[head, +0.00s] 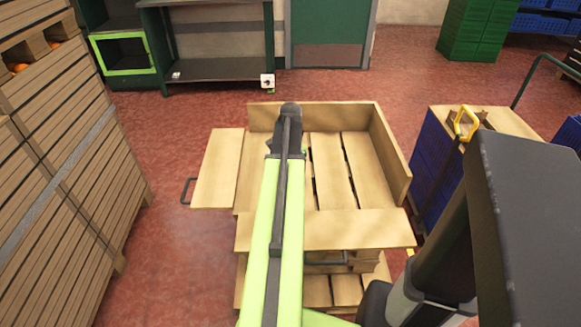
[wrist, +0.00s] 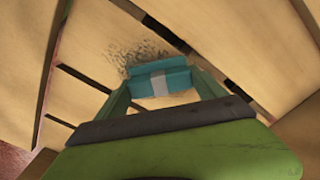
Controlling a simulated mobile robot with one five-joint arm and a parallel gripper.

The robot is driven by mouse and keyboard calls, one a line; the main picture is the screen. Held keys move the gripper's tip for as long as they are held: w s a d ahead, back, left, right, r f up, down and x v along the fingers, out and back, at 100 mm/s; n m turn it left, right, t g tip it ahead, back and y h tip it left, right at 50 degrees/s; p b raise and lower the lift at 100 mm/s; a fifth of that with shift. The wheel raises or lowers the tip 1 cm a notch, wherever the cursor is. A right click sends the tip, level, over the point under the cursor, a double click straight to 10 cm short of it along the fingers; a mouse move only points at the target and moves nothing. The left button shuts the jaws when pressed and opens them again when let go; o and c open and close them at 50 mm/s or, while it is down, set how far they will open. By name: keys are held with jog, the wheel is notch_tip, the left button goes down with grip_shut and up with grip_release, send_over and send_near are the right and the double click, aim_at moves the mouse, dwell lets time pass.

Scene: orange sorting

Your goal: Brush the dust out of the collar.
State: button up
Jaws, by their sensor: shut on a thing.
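The wooden collar (head: 390,150) stands on a slatted pallet, with walls at the back, right and front. At its left a board (head: 217,170) with a black handle sticks outward. In the wrist view a patch of dark dust (wrist: 138,55) lies on the pale boards. My gripper (wrist: 163,88) is shut on a teal block with a pale grey band, apparently the brush (wrist: 175,71), right beside the dust. Its bristles cannot be made out, nor whether it touches the boards. In the head view my arm hides the gripper, brush and dust.
A tall stack of wooden crates (head: 60,170) stands at the left. Blue crates (head: 432,165) with a wooden top stand close at the right. A green-framed shelf (head: 215,70) is at the back. Red floor (head: 175,130) is clear between the stack and the collar.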

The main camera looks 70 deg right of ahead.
jog(key=shift+s+a, duration=0.35)
jog(key=shift+a, duration=0.55)
jog(key=shift+s+a, duration=0.35)
jog(key=shift+a, duration=0.5)
jog(key=shift+s+a, duration=0.35)
jog(key=shift+a, duration=0.55)
jog(key=shift+s+a+f, duration=0.1)
jog(key=shift+s+a, duration=0.15)
jog(key=shift+a, duration=0.35)
jog(key=shift+s+a+r, duration=0.1)
jog(key=shift+s+a, duration=0.1)
jog(key=shift+a, duration=0.4)
jog(key=shift+s+a+f, duration=0.1)
jog(key=shift+s+a, duration=0.15)
jog(key=shift+a, duration=0.35)
jog(key=shift+s+d, duration=0.4)
jog(key=shift+s, duration=0.4)
jog(key=shift+w+d, duration=0.35)
jog(key=shift+d, duration=0.55)
jog(key=shift+w+d, duration=0.35)
jog(key=shift+d, duration=0.5)
jog(key=shift+w+d, duration=0.25)
jog(key=shift+d, duration=0.35)
jog(key=shift+w+d, duration=0.25)
jog(key=shift+d, duration=0.4)
jog(key=shift+w+d, duration=0.25)
jog(key=shift+d, duration=0.35)
jog(key=shift+d, duration=0.1)
